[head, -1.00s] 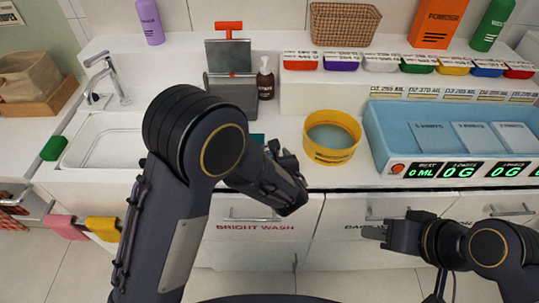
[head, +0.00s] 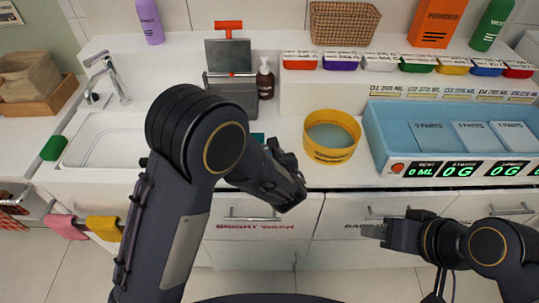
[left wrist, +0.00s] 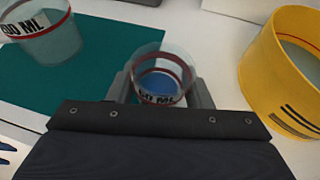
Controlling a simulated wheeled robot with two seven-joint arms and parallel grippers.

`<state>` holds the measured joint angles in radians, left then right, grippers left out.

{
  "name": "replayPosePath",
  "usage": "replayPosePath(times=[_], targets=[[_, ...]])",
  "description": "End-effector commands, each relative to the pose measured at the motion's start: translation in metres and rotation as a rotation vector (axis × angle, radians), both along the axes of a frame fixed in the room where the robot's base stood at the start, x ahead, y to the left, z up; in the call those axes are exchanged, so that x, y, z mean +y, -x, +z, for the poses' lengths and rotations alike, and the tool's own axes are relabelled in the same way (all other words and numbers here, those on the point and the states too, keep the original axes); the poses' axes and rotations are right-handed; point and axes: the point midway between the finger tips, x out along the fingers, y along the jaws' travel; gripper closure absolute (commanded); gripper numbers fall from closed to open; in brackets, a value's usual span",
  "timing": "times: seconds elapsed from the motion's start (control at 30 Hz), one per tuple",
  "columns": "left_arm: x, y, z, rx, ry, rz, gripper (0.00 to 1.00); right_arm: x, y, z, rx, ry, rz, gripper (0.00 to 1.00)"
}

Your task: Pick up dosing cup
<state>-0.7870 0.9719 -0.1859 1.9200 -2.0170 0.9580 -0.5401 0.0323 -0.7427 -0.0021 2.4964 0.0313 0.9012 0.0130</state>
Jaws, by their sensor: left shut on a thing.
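The dosing cup (left wrist: 160,84) is a small clear cup with a dark red band and black lettering that reads like "60 ML"; its bottom looks blue. It is between the two grey fingers of my left gripper (left wrist: 162,92), which is shut on it. In the head view my left gripper (head: 283,158) is over the counter's front edge, left of the yellow round container, and my arm hides the cup. My right gripper (head: 372,231) is low in front of the drawers at right, with nothing seen in it; its finger gap is unclear.
A larger clear measuring cup (left wrist: 45,35) stands on a teal mat (left wrist: 95,62) to the left. The yellow round container (head: 331,156) is close on the right. A blue compartment tray (head: 376,140) with digital displays is further right. A sink (head: 100,150) lies left.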

Motion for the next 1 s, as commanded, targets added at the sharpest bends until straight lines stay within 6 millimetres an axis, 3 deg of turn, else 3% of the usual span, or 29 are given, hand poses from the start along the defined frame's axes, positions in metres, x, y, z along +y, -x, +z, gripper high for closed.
replayPosePath(times=[0.27,0.53,0.8,1.0], targets=[[0.0,0.0,0.033,-0.004,0.006,0.0,0.79,0.0,0.0,0.001,0.0,0.0,0.0,0.64],[0.014,0.051,0.094,-0.005,0.008,-0.004,0.79,0.0,0.0,-0.001,0.0,0.0,0.0,0.64],[0.031,0.11,0.118,-0.002,0.004,-0.004,0.79,0.0,0.0,-0.006,0.0,0.0,0.0,0.64],[0.037,0.131,0.127,0.0,0.001,-0.002,0.79,0.0,0.0,-0.006,0.0,0.0,0.0,0.64]])
